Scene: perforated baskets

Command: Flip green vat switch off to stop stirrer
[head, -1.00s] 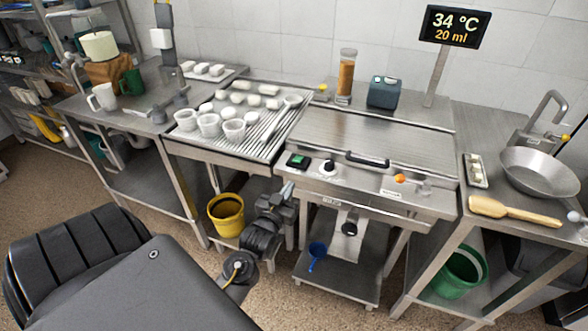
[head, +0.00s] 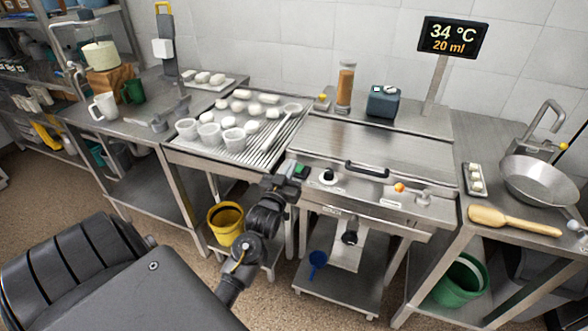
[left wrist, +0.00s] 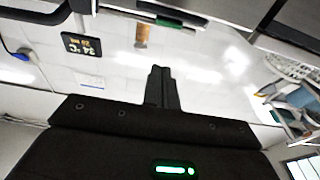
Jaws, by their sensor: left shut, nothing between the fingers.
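The green vat switch (head: 302,171) sits in a dark housing at the left end of the vat's front control panel. The vat (head: 375,150) is a steel unit with a closed lid. My left gripper (head: 291,170) is shut and empty, with its tip just left of the switch and close in front of the panel. The gripper partly covers the switch housing, and I cannot tell whether they touch. In the left wrist view the shut fingers (left wrist: 161,86) point toward a dark strip with a green patch (left wrist: 168,22), probably the switch. The switch's position is too small to read. My right gripper is not in view.
A black knob (head: 328,177) and black lid handle (head: 366,169) lie right of the switch. A draining table (head: 240,157) with white cups stands left. A display (head: 454,37) reads 34 °C, 20 ml. A yellow bucket (head: 226,222) stands below.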

